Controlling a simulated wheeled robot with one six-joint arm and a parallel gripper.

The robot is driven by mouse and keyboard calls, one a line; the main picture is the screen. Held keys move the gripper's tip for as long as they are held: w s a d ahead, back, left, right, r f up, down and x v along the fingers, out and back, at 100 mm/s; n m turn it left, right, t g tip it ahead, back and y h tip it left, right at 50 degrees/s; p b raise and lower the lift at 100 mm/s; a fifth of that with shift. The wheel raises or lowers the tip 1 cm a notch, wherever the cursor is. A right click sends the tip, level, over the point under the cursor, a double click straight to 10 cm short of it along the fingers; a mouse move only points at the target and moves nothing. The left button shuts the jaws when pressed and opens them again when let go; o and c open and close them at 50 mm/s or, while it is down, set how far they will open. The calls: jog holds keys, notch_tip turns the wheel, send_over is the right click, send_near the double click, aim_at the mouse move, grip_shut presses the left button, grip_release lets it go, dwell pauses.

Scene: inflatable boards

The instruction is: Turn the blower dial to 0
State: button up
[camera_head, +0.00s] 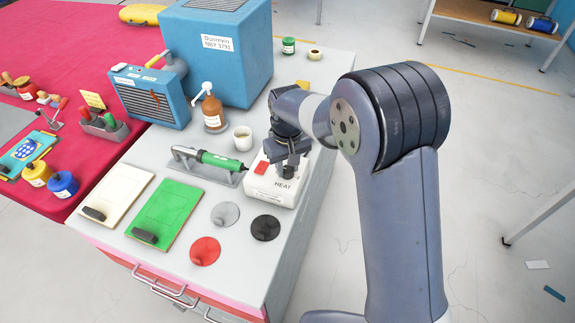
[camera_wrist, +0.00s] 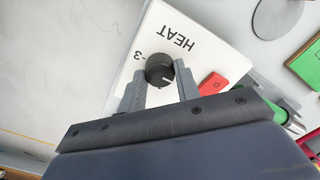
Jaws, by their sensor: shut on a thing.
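The blower's white control box (camera_head: 262,190) stands on the grey worktop, marked HEAT, with a red switch (camera_head: 261,168). In the wrist view the box (camera_wrist: 190,20) carries a round black dial (camera_wrist: 159,68) with a white pointer line towards the lower right. A "3" shows left of the dial; a 0 by the dial cannot be made out. My gripper (camera_wrist: 160,76) has its two fingers around the dial, one on each side, shut on it. In the head view my gripper (camera_head: 287,170) is over the box and hides the dial.
A green-handled hot-air tool (camera_head: 222,162) lies in a metal holder left of the box. A white cup (camera_head: 243,138) and a brown pump bottle (camera_head: 212,112) stand behind. Red (camera_head: 205,251), grey (camera_head: 225,214) and black discs (camera_head: 265,228) lie in front.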

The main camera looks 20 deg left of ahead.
aim_at(287, 169)
dwell(0.4)
jog(key=o, duration=1)
notch_tip(287, 169, up, 11)
jog(key=shift+f+b, duration=0.1)
jog(key=shift+b, duration=0.35)
notch_tip(287, 169, down, 11)
jog(key=shift+r+p, duration=0.1)
jog(key=shift+p, duration=0.35)
